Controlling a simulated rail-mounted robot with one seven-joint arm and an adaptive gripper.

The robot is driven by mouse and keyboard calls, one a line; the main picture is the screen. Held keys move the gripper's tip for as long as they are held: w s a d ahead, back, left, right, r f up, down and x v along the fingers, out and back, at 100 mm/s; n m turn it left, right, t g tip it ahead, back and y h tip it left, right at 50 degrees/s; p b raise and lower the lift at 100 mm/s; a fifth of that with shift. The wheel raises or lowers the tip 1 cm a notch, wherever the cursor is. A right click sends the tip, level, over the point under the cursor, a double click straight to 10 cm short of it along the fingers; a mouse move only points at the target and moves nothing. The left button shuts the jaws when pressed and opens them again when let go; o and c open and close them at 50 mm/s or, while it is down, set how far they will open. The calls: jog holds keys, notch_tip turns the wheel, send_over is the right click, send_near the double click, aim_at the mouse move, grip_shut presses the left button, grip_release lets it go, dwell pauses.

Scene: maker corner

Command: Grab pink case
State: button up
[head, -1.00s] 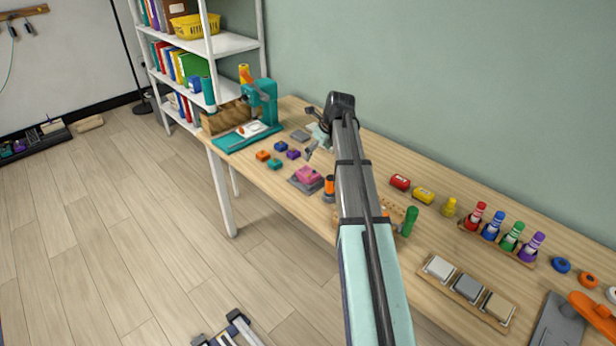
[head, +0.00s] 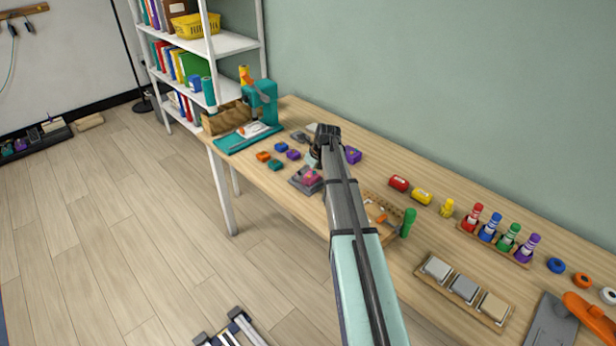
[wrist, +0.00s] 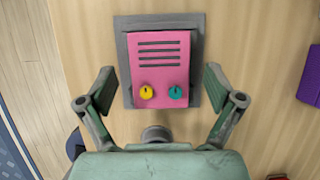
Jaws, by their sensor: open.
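The pink case (wrist: 162,62) has dark slots, a yellow knob and a teal knob on its top. It sits on a grey base plate (wrist: 124,98) on the wooden table. In the head view the pink case (head: 311,178) is partly hidden by my arm. My gripper (wrist: 158,85) is open in the wrist view, with one finger left and one right of the case's lower part. The fingers look apart from the case, and nothing is between them in a grip. In the head view my gripper is mostly hidden behind my arm.
A purple block (head: 353,155) lies right of my arm. Small orange, teal, blue and purple blocks lie left of the case. A teal press-like machine (head: 262,105) stands at the table's far left end. A wooden tray with a green cylinder (head: 408,222) is to the right.

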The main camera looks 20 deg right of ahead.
jog(key=shift+x, duration=0.75)
jog(key=c, duration=1.3)
jog(key=shift+r, duration=0.15)
